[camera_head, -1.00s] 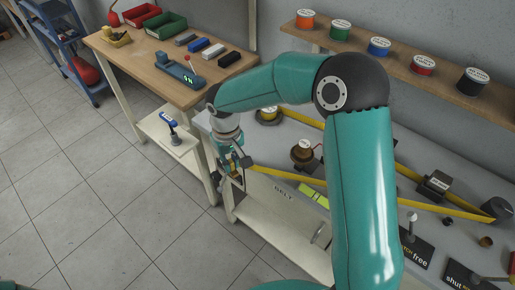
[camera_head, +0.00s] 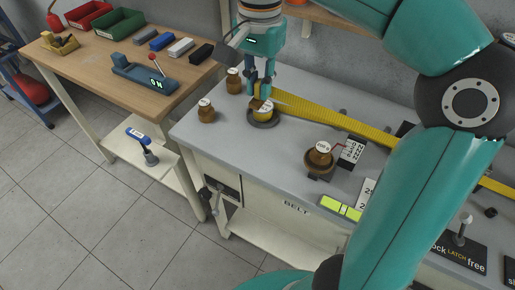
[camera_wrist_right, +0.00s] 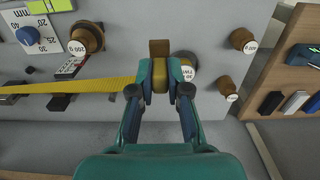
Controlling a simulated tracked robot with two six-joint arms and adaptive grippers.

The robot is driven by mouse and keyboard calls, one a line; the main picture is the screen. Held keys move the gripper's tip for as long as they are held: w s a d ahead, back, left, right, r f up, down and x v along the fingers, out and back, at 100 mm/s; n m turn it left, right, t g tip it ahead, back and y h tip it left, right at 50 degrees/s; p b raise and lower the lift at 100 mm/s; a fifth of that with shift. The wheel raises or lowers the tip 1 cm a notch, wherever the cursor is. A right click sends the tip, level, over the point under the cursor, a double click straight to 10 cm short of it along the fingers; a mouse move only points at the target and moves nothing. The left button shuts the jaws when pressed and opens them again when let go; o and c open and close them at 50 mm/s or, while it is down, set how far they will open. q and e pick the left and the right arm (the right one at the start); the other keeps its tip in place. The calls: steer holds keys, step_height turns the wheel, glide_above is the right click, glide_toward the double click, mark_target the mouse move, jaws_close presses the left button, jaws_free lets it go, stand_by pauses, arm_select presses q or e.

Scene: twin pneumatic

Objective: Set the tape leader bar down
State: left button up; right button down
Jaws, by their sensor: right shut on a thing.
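In the right wrist view the bar (camera_wrist_right: 160,47) sticks out beyond the fingertips (camera_wrist_right: 160,76). The tape runs left from there. I cannot tell whether the bar touches the round piece. My left gripper is not in view.
Brown weights (camera_head: 206,112) stand left of the gripper, and another (camera_head: 319,158) stands right of it. A yellow-green level (camera_head: 341,208) lies at the front edge of the bench (camera_head: 215,140). A wooden table (camera_head: 100,65) with bins stands at the left.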

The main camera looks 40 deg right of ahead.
steer(key=f, duration=0.4)
steer(key=f+b, duration=0.1)
steer(key=f, duration=0.3)
steer(key=f+b, duration=0.1)
steer(key=f, duration=0.3)
steer(key=shift+s+d+f, duration=0.25)
steer(key=shift+s+d, duration=0.05)
steer(key=shift+s, duration=0.05)
steer(key=shift+f+b, duration=0.4)
steer(key=shift+f, duration=2.25)
steer(key=shift+f, duration=0.2)
steer(key=c, duration=1.1)
jaws_free()
steer(key=shift+r, duration=0.1)
steer(key=shift+c, duration=0.2)
steer(key=shift+r, duration=0.1)
steer(key=shift+r, duration=0.3)
step_height(320, 180, up, 12)
steer(key=p, duration=0.2)
steer(key=shift+f, duration=0.25)
